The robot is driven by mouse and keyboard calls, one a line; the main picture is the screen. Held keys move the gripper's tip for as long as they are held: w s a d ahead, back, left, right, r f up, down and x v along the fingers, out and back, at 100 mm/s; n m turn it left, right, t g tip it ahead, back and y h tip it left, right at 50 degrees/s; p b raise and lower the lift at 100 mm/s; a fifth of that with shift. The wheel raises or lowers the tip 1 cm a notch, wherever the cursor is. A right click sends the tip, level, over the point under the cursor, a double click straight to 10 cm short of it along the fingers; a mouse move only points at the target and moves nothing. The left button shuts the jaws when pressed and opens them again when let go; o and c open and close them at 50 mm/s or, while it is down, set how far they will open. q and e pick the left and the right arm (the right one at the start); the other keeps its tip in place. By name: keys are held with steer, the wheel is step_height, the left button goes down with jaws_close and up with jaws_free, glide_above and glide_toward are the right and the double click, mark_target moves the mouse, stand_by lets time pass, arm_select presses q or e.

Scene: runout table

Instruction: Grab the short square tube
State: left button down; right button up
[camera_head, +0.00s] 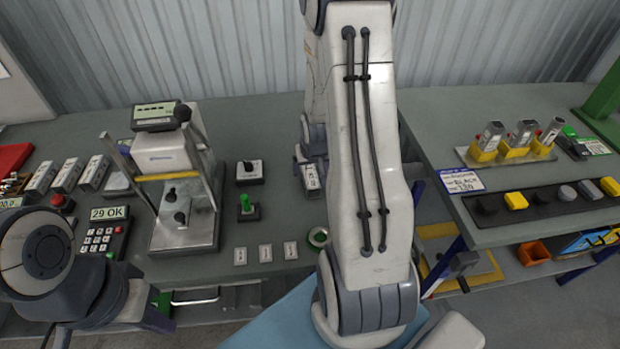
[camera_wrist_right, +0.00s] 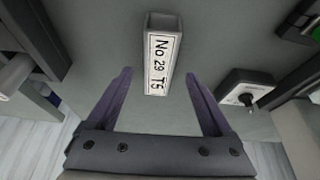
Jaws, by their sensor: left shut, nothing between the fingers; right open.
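A short grey square tube with a white label (camera_wrist_right: 160,62) lies on the grey table in the right wrist view. Its label reads "No 29 T5". In the head view the tube (camera_head: 311,181) shows just left of my right arm. My right gripper (camera_wrist_right: 158,75) is open and empty, with one finger on each side of the tube's near end. I cannot tell how far the fingertips are above the table. In the head view my right arm hides most of this gripper. My left arm is at the lower left, and its gripper is not in view.
A press-like fixture (camera_head: 184,215) stands left of the tube, with a black-and-white switch box (camera_head: 250,171) and a green-knobbed piece (camera_head: 247,207) between. Several labelled bars (camera_head: 67,175) lie at the far left. Small white tags and a tape ring (camera_head: 318,237) lie near the front edge.

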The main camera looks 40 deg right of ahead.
mark_target(310, 173)
steer(key=shift+p+x, duration=0.4)
steer(key=shift+x, duration=1.65)
jaws_close()
steer(key=shift+r, duration=0.1)
